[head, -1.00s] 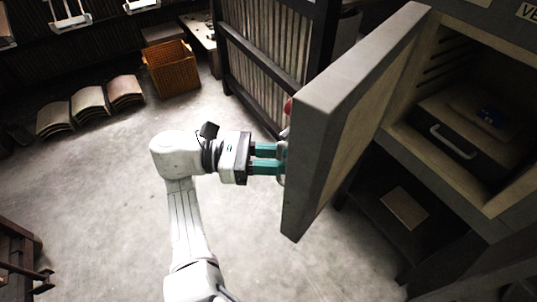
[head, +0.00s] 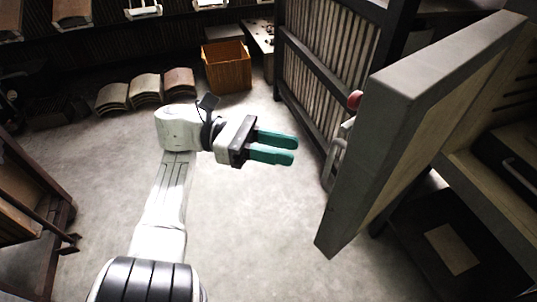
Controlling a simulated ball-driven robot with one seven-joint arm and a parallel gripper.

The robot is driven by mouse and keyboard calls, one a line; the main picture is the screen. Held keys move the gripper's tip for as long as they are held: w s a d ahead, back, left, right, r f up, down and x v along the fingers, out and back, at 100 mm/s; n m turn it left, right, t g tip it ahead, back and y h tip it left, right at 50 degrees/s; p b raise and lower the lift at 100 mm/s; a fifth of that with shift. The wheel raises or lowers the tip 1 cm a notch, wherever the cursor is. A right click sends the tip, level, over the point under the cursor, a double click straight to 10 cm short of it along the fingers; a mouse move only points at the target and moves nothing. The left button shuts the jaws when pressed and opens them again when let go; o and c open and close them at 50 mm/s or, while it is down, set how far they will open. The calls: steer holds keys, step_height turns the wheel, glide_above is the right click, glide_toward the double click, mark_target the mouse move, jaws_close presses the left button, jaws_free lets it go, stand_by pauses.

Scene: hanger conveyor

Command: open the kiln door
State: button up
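The kiln door (head: 405,150) is a thick grey slab with a pale inner face, and it stands swung open at the right of the head view. A grey metal handle (head: 336,160) shows on its outer side, with a red knob (head: 354,99) above it. The kiln chamber (head: 510,140) is partly visible behind the door, cut off by the right edge. My gripper (head: 296,149) has teal fingers with a narrow gap between them. It is empty and left of the handle, apart from the door.
A slatted dark-framed panel (head: 330,60) stands behind the door. An orange crate (head: 227,68) and stacks of curved tiles (head: 146,88) sit at the back. A dark wooden rack (head: 35,210) is at left. The middle floor is clear.

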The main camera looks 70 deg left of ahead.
steer(key=b+v, duration=0.2)
steer(key=shift+b, duration=0.35)
